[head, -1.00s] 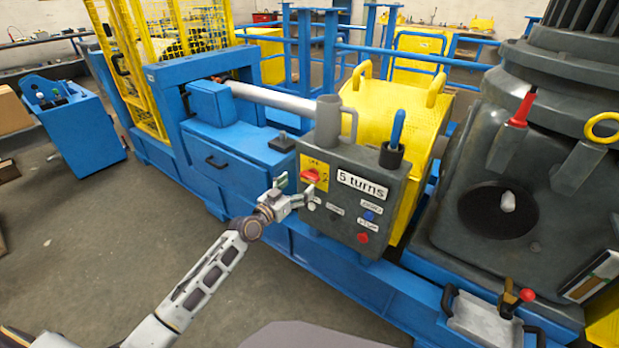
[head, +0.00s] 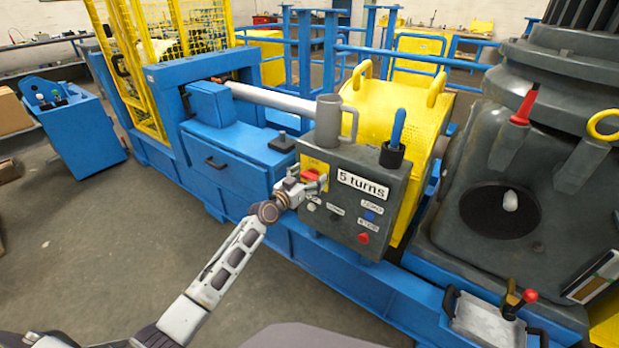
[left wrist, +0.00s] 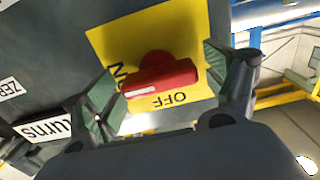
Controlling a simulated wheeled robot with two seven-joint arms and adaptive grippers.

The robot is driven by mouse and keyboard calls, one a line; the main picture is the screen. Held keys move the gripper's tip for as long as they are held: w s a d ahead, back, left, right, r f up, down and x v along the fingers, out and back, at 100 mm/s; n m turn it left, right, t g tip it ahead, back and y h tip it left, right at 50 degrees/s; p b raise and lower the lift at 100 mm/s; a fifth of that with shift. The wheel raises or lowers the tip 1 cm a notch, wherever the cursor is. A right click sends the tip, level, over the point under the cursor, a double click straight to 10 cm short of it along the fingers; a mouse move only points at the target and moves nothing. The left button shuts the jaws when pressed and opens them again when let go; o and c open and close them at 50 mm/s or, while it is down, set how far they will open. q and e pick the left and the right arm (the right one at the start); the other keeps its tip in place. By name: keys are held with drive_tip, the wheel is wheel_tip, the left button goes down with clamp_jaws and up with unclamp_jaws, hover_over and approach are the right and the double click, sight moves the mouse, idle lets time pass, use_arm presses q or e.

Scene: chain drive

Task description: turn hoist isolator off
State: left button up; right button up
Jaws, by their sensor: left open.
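The hoist isolator is a red rotary knob (left wrist: 160,78) on a yellow plate (left wrist: 188,38) marked OFF, with a second label partly hidden. In the head view the red knob (head: 312,175) sits at the upper left of the grey control box (head: 365,215). My left gripper (head: 305,186) is right in front of it. In the left wrist view the green pads of my left gripper (left wrist: 160,92) stand open, one on each side of the knob, with gaps between. The knob's handle lies nearly level across that view, slightly tilted. My right gripper is not in view.
The box also carries a "5 turns" sign (head: 362,185), a blue button (head: 369,216) and a red button (head: 363,238). Open floor (head: 120,240) lies to the left.

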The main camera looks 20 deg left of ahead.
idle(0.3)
use_arm(q)
drive_tip(key=c, duration=1)
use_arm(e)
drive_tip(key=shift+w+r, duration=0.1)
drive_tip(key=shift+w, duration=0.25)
